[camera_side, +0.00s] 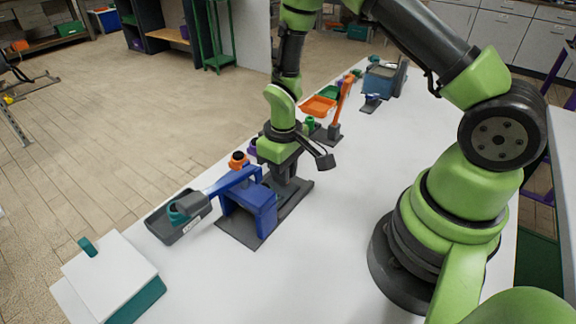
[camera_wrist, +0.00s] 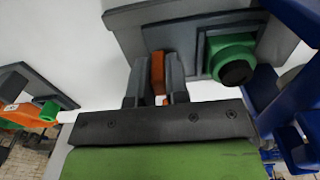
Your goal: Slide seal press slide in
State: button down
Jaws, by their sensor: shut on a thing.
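The blue seal press (camera_side: 252,206) stands on a dark grey base plate (camera_side: 236,232) in the side view, left of the arm's base. A grey slide (camera_wrist: 185,40) shows in the wrist view, with an orange-brown handle (camera_wrist: 158,72) and a green ring with a dark centre (camera_wrist: 232,58) beside it. My gripper (camera_wrist: 157,80) is shut on the handle, one finger on each side. In the side view my gripper (camera_side: 287,183) points down just behind the press, above the base plate. How far the slide sits in the press is hidden.
A grey tray with a teal part (camera_side: 180,214) stands left of the press. A white-topped teal box (camera_side: 110,278) is at the near left. An orange tray (camera_side: 318,107) and orange lever stand (camera_side: 342,100) are behind my gripper. The white table's middle is clear.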

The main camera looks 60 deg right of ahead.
jog(key=c, duration=1.1)
grip_release()
jog(key=shift+r, duration=0.1)
notch_tip(320, 180, up, 10)
jog(key=shift+f, duration=0.1)
